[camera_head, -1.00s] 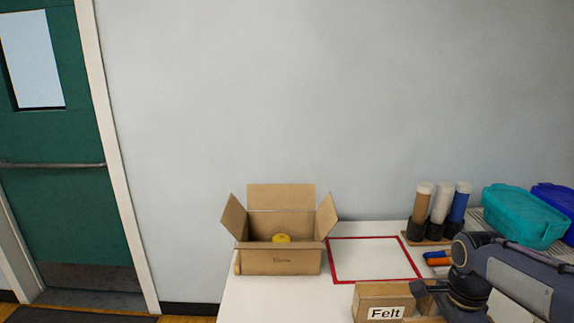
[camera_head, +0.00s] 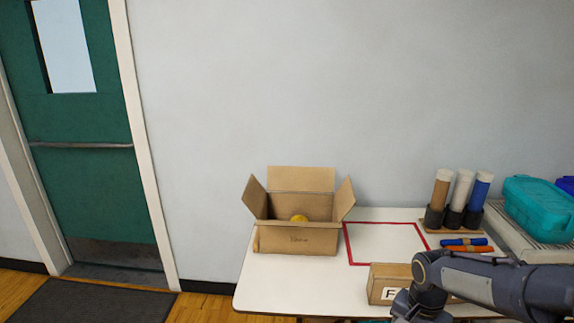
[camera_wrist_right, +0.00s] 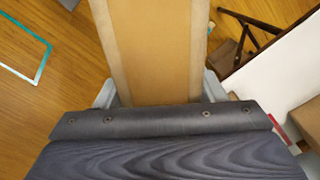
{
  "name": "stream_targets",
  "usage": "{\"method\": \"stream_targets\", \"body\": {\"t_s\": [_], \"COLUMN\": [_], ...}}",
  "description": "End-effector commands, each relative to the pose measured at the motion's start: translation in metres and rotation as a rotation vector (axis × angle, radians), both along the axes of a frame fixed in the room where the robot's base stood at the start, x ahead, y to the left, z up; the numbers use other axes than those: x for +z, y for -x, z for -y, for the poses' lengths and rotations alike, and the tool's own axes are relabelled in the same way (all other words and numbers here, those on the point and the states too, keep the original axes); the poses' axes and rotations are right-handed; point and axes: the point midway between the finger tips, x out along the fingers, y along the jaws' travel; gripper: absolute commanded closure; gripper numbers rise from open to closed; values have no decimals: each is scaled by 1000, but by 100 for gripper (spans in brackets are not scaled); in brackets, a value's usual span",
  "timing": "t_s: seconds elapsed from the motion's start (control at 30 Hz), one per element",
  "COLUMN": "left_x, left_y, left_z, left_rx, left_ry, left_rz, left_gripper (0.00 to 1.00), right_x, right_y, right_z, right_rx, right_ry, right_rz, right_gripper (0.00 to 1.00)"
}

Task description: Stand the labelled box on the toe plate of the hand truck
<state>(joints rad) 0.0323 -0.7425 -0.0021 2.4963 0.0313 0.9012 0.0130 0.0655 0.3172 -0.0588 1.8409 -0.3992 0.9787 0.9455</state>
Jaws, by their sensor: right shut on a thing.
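The labelled box (camera_head: 388,273) is tan cardboard with a white label, in the lower right of the head view. My arm covers most of the label; only its first letter shows. My right gripper (camera_head: 412,302) is at the box, with its jaws hidden in the head view. In the right wrist view my right gripper (camera_wrist_right: 158,92) is shut on the box (camera_wrist_right: 155,45), one finger on each side. The hand truck and its toe plate are not in view. My left gripper is not in view.
An open carton (camera_head: 295,240) holding something yellow stands on the white table (camera_head: 262,285). A red taped rectangle (camera_head: 385,243) there is empty. Upright tubes (camera_head: 460,195), markers (camera_head: 465,243) and a teal bin (camera_head: 538,210) are right. A teal outline (camera_wrist_right: 38,70) lies on the floor.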

Motion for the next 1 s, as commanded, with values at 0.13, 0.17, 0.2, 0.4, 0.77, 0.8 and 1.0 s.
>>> {"method": "stream_targets", "body": {"t_s": [0.13, 0.17, 0.2, 0.4, 0.77, 0.8, 1.0], "left_x": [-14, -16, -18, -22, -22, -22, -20], "left_y": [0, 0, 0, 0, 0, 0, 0], "left_z": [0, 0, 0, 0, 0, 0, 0], "left_rx": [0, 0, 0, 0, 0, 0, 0], "left_ry": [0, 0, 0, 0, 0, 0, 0], "left_rz": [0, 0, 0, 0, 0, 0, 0], "left_gripper": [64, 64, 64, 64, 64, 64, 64], "right_x": [-58, -67, -79, -111, -115, -115, -112], "right_y": [-15, -17, -19, -23, -24, -23, -24], "right_z": [-40, -48, -57, -86, -90, -90, -90], "right_rx": [376, 447, 536, 802, 845, 844, 844], "right_ry": [-3, -4, -3, -1, 0, 0, 1], "right_rz": [-7, -6, -4, -1, 3, 3, 3], "right_gripper": [75, 75, 75, 75, 75, 75, 75]}}
